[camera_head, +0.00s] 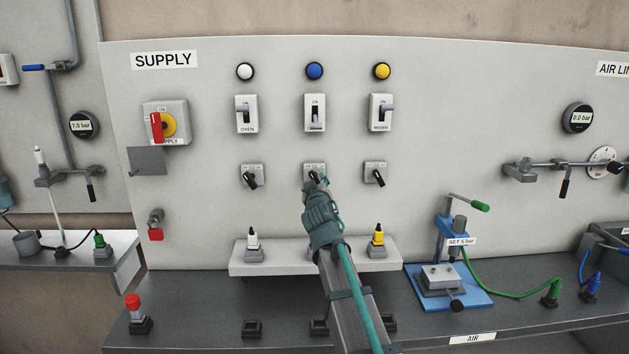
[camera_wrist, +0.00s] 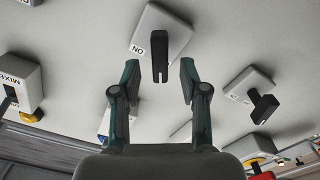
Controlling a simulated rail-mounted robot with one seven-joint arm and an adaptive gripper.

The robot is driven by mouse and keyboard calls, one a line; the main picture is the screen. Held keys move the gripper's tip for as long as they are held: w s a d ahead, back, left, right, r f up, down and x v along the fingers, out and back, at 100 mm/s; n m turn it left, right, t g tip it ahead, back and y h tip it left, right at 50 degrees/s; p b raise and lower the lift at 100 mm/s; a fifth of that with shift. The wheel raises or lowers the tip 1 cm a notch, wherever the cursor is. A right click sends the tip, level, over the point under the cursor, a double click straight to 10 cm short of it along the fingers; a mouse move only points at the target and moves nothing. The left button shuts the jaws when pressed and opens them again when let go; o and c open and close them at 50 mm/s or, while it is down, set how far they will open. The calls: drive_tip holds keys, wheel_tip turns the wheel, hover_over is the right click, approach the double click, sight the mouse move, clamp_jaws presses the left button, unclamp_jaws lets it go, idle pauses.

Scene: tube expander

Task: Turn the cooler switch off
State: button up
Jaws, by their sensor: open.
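No label reading "cooler" is legible; the middle column sits between OVEN and MIXER. The middle lower rotary switch (camera_head: 309,168) is mostly hidden by my gripper (camera_head: 317,184) in the head view. In the wrist view this rotary switch (camera_wrist: 159,50) shows a white plate marked ON and a black handle. My gripper (camera_wrist: 159,80) is open there, with one finger on each side of the handle and visible gaps. Its exact depth relative to the handle is hard to tell.
The other rotary switches stand left (camera_head: 251,176) and right (camera_head: 375,174). The OVEN switch (camera_head: 246,114) and MIXER switch (camera_head: 381,112) are above them. A shelf (camera_head: 290,265) with a white-topped plug (camera_head: 252,242) and a yellow-topped plug (camera_head: 377,238) lies below. A blue-based press (camera_head: 447,285) stands right.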

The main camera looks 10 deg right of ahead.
drive_tip(key=s, duration=0.7)
drive_tip(key=shift+s+a, duration=0.2)
drive_tip(key=shift+a, duration=0.25)
